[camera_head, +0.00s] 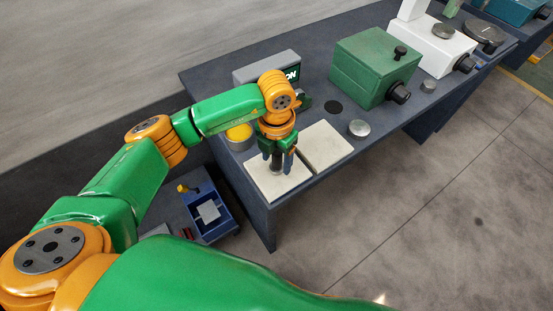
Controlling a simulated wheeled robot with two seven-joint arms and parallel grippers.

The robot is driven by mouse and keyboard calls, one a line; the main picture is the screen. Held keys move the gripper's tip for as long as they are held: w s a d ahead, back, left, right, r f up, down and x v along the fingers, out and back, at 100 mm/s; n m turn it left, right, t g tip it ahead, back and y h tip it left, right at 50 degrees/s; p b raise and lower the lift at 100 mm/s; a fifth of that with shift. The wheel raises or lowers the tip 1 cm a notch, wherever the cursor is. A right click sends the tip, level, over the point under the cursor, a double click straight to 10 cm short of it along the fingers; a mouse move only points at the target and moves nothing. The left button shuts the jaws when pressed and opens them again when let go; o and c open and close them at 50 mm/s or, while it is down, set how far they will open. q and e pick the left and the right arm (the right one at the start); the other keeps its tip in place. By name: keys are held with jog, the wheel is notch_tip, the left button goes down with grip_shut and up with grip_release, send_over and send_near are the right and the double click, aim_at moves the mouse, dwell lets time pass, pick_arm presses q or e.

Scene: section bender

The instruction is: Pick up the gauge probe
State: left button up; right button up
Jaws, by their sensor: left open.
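My left gripper (278,164) points down over a pale square plate (262,183) near the left end of the dark bench. Its two fingers stand apart. A small dark upright piece (276,165) shows between the fingers, perhaps the gauge probe; I cannot tell whether the fingers touch it. My left arm comes in from the left and hides part of the bench behind the gripper. My right gripper is not in view.
A second pale plate (325,147) lies beside the first. A metal disc (359,129), a green box (374,66) and a white machine (445,48) stand farther right on the bench (350,183). A blue tray (222,226) sits lower left. The floor at right is clear.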

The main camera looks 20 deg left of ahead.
pick_arm(q)
jog(key=shift+w+f, duration=0.25)
jog(key=shift+f, duration=0.1)
jog(key=shift+w, duration=0.15)
jog(key=shift+c, duration=0.7)
jog(key=c, duration=0.3)
grip_shut()
